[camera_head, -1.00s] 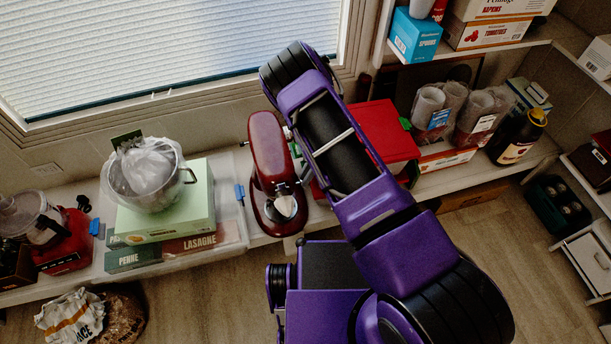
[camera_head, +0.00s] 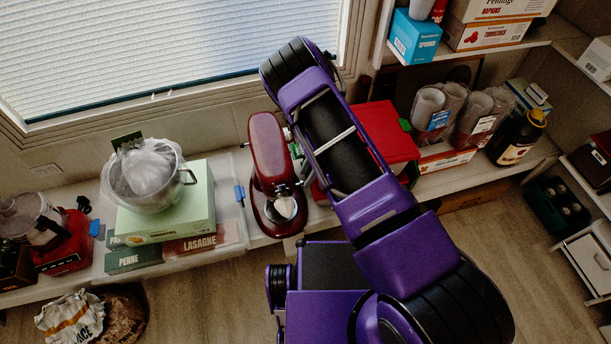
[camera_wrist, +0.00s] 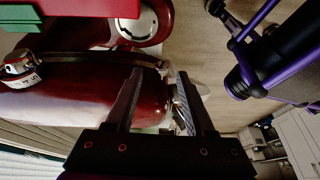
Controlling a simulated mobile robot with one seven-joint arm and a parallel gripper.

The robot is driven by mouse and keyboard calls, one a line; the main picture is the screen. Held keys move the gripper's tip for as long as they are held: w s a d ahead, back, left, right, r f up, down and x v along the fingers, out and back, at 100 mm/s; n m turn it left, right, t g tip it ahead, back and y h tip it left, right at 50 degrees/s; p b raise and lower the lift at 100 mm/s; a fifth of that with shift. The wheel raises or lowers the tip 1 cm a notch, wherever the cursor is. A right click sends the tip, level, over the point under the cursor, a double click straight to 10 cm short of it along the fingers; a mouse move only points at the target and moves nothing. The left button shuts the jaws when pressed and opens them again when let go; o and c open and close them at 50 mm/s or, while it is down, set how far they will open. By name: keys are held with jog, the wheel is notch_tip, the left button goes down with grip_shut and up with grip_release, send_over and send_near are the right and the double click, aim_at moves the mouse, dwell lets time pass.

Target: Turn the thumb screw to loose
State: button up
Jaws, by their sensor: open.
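The dark red stand mixer (camera_head: 268,150) stands on the shelf below the window in the head view. In the wrist view its glossy red body (camera_wrist: 70,105) fills the left side. My gripper (camera_wrist: 160,75) has its two dark fingers apart, close over the mixer's side. A small silvery part (camera_wrist: 180,120) shows between and behind the fingers; I cannot tell whether it is the thumb screw. A silver knob (camera_wrist: 20,65) sits on the mixer at the far left, away from the fingers. In the head view my arm hides the gripper.
A red box (camera_head: 385,130) stands right of the mixer, partly behind my arm. A clear tray with a green box (camera_head: 180,215) and a metal bowl (camera_head: 148,190) is at the left. Stacked cups (camera_head: 430,100) and a dark bottle (camera_head: 515,140) stand further right.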

jog(key=p+v, duration=0.2)
jog(key=v, duration=1.4)
jog(key=shift+a, duration=0.15)
